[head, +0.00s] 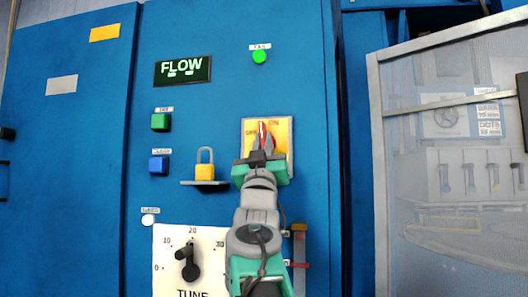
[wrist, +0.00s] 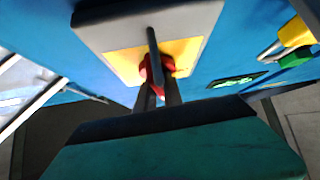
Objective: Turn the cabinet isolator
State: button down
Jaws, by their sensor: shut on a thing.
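The cabinet isolator is a red rotary handle (head: 262,129) on a yellow plate (head: 284,131) with a grey border, marked "ON" at its upper right. The plate also shows in the wrist view (wrist: 185,50). My gripper (head: 263,143) is in front of the plate, its fingers pointing at the handle. In the wrist view my gripper (wrist: 158,92) is shut on the red handle (wrist: 157,72). In the head view the handle's top points about straight up; my gripper hides its lower part.
A yellow padlock (head: 204,172) stands on a small shelf left of the isolator. Green (head: 160,122) and blue (head: 159,165) buttons, a FLOW display (head: 182,71) and a TUNE dial (head: 190,262) are on the blue cabinet. A mesh-panelled frame (head: 375,140) stands at right.

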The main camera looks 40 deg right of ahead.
jog(key=shift+m+g+h, duration=0.9)
jog(key=shift+m+g, duration=0.2)
jog(key=shift+m, duration=0.5)
jog(key=c, duration=1.5)
grip_release()
jog(key=shift+o, duration=0.2)
jog(key=shift+f+b, duration=0.1)
jog(key=shift+b, duration=0.2)
jog(key=b+v, duration=0.1)
jog(key=v, duration=0.6)
jog(key=shift+a+f, duration=0.2)
jog(key=shift+a, duration=0.05)
jog(key=shift+s, duration=0.1)
